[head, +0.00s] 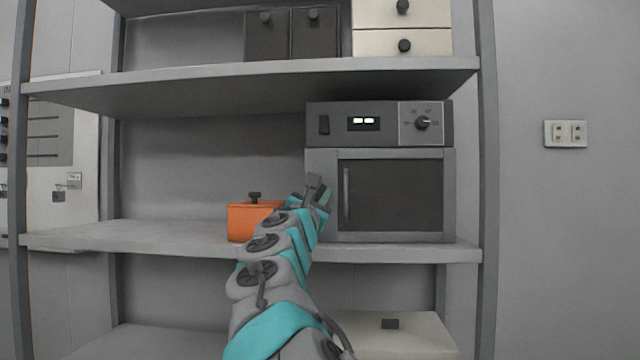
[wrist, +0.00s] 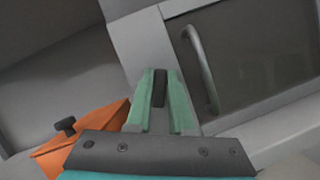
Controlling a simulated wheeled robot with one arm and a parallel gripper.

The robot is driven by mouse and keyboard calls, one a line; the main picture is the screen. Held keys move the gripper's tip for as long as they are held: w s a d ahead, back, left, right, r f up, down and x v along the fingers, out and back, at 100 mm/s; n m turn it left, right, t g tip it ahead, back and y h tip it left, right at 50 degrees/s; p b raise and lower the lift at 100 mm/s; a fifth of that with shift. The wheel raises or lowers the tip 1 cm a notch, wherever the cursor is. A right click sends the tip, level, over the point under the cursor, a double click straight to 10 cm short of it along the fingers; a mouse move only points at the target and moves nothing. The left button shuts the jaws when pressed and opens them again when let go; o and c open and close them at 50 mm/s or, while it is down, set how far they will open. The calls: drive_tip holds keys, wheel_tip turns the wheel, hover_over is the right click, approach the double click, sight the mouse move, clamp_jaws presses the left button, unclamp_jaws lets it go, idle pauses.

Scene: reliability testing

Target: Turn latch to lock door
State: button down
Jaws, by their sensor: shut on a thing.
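The grey appliance's door (head: 390,195), with a dark window and an upright handle (head: 347,193), looks closed. In the wrist view the door (wrist: 260,60) and its curved handle (wrist: 202,68) are right of the fingers. My gripper (wrist: 160,78) has green fingers shut on a small dark piece, apparently the latch (wrist: 160,88), against the grey frame left of the handle. In the head view my gripper (head: 324,196) is at the door's left edge, and the arm hides the latch.
An orange pot (head: 250,220) with a dark lid knob stands close left of my gripper on the same shelf (head: 150,237). Another shelf (head: 240,85) runs above the appliance. A control panel with a dial (head: 422,123) is above the door. The shelf's left part is clear.

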drive_tip(key=m+g+h+p, duration=0.1)
drive_tip(key=m, duration=0.1)
drive_tip(key=m+g+p, duration=0.1)
drive_tip(key=m, duration=0.2)
drive_tip(key=m+h+p, duration=0.1)
drive_tip(key=m, duration=0.2)
drive_tip(key=shift+w+d+g+h+p, duration=0.1)
drive_tip(key=shift+g+h+p, duration=0.2)
drive_tip(key=shift+g, duration=0.1)
drive_tip(key=m, duration=0.2)
drive_tip(key=m+g+p, duration=0.1)
drive_tip(key=m, duration=0.1)
drive_tip(key=m+g, duration=0.1)
drive_tip(key=m, duration=0.1)
drive_tip(key=shift+d+f+m, duration=0.1)
drive_tip(key=shift+f+m, duration=0.2)
drive_tip(key=shift+m, duration=0.1)
drive_tip(key=shift+p, duration=0.3)
drive_tip(key=c, duration=0.8)
unclamp_jaws()
drive_tip(key=v, duration=0.8)
drive_tip(key=shift+b, duration=0.3)
